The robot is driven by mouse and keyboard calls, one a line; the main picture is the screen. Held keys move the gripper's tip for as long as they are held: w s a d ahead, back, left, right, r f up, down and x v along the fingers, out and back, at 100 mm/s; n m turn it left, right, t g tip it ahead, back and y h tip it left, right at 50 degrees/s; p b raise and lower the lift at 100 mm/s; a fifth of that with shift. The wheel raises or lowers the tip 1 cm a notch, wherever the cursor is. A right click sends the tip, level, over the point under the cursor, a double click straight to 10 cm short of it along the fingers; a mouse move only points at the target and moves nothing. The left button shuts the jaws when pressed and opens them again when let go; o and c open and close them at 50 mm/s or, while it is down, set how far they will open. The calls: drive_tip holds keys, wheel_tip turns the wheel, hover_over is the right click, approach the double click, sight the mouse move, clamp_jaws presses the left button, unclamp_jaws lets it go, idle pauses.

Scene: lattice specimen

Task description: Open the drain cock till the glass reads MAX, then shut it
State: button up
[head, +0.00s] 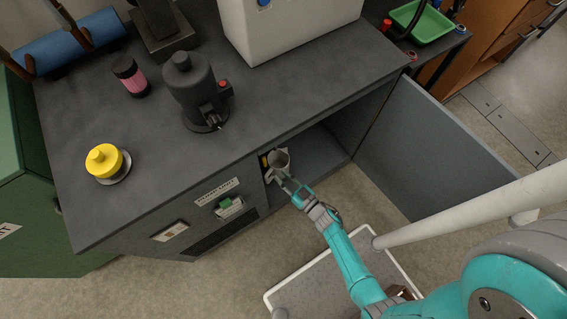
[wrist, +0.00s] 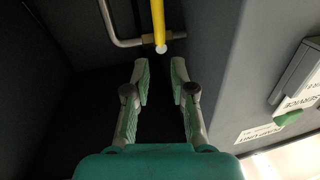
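The drain cock shows in the wrist view as a yellow lever (wrist: 158,22) with a pale tip, by a bent metal pipe (wrist: 121,42). A small yellow patch at the cabinet opening in the head view (head: 265,161) may be the same lever. My gripper (wrist: 160,66) is open and empty, its two fingers apart. The lever's tip is just beyond the fingertips, in line with the gap. In the head view my gripper (head: 284,180) is at the cabinet opening, beside a pale cup-like vessel (head: 279,158). I cannot make out a sight glass or MAX mark.
The cabinet door (head: 435,150) stands open on the right. The front panel (wrist: 225,70) runs close along the right of my gripper in the wrist view. The worktop (head: 130,205) carries a grey pump-like unit (head: 192,88) and a yellow knob (head: 104,159). The cabinet inside is dark.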

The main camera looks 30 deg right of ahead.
sight(265, 160)
drive_tip(key=w, duration=0.3)
drive_tip(key=w+a, duration=0.1)
drive_tip(key=w, duration=0.3)
drive_tip(key=w+a, duration=0.1)
drive_tip(key=w, duration=0.2)
drive_tip(key=shift+w, duration=0.4)
drive_tip(key=shift+c, duration=0.2)
clamp_jaws()
